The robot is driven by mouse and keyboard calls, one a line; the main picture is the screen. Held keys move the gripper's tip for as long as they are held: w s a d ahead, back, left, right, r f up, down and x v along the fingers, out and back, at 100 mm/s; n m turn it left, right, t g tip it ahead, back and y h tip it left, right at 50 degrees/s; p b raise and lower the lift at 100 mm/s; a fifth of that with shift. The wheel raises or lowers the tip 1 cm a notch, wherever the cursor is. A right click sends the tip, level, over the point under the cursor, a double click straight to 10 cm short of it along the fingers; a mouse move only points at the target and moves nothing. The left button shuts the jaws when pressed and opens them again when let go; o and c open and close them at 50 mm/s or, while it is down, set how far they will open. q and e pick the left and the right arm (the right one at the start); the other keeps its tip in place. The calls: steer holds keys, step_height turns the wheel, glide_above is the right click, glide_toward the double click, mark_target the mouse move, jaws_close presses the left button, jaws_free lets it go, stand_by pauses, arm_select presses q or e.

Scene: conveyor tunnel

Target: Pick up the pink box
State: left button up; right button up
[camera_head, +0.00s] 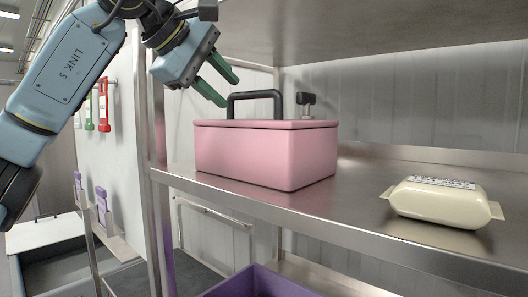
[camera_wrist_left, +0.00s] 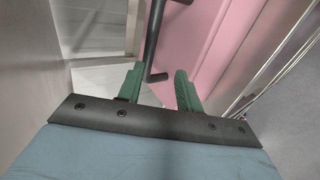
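The pink box (camera_head: 262,155) sits on a metal shelf (camera_head: 350,200) in the head view. It has a black handle (camera_head: 256,94) on its lid and a small black knob (camera_head: 306,99) behind. My left gripper (camera_head: 224,86) is above and left of the box, its green fingers apart and pointing down toward the handle, holding nothing. In the left wrist view the open fingers (camera_wrist_left: 158,85) stand near the end of the black handle (camera_wrist_left: 153,45), with the pink box (camera_wrist_left: 200,40) beyond them. My right gripper is not in view.
A cream packet (camera_head: 445,202) lies on the shelf at the right. A metal post (camera_head: 157,130) stands left of the box, and an upper shelf (camera_head: 380,30) hangs overhead. A purple bin (camera_head: 262,283) is below. The shelf between box and packet is clear.

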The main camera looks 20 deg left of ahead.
mark_target(241, 93)
arm_select(q)
steer(key=shift+w+d+r+p, duration=0.1)
steer(key=shift+w+d+p, duration=0.15)
steer(key=shift+w, duration=0.25)
steer(key=w, duration=0.1)
steer(key=w+f, duration=0.1)
steer(key=w+d+p, duration=0.1)
steer(key=shift+w+d+f, duration=0.1)
steer(key=shift+w+f, duration=0.05)
steer(key=shift+w, duration=0.2)
steer(key=shift+w+d+f, duration=0.1)
steer(key=shift+w+f, duration=0.15)
steer(key=shift+w, duration=0.05)
jaws_close()
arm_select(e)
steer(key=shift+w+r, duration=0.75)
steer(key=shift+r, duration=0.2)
arm_select(q)
steer(key=shift+r, duration=0.1)
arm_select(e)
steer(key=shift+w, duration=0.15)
